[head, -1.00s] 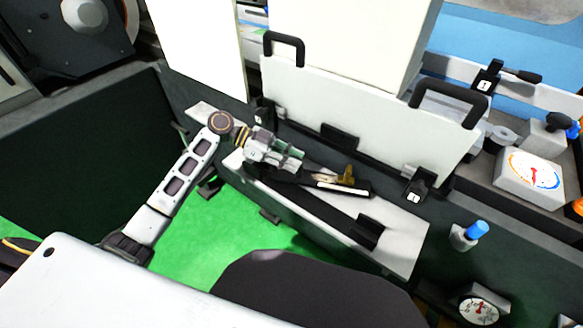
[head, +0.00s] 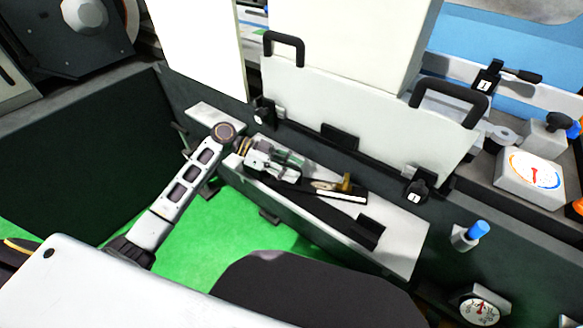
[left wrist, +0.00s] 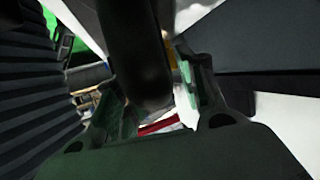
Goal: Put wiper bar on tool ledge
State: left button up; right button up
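The wiper bar (head: 343,196) is a dark bar with a white strip along its edge and a brass-coloured piece on top. It lies over the tool ledge (head: 405,240), a long pale shelf with a black rail and an upright black stop. My left gripper (head: 298,165) is at the bar's left end, shut on it. In the left wrist view, a dark rounded part of the wiper bar (left wrist: 143,65) stands between the fingers. I cannot tell whether the bar touches the ledge; the gripper hides its left end. My right gripper is not in view.
A white panel (head: 350,105) with two black handles stands behind the ledge. Green floor (head: 230,220) shows in front.

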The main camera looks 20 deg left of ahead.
pick_arm(q)
jog(key=v, duration=1.2)
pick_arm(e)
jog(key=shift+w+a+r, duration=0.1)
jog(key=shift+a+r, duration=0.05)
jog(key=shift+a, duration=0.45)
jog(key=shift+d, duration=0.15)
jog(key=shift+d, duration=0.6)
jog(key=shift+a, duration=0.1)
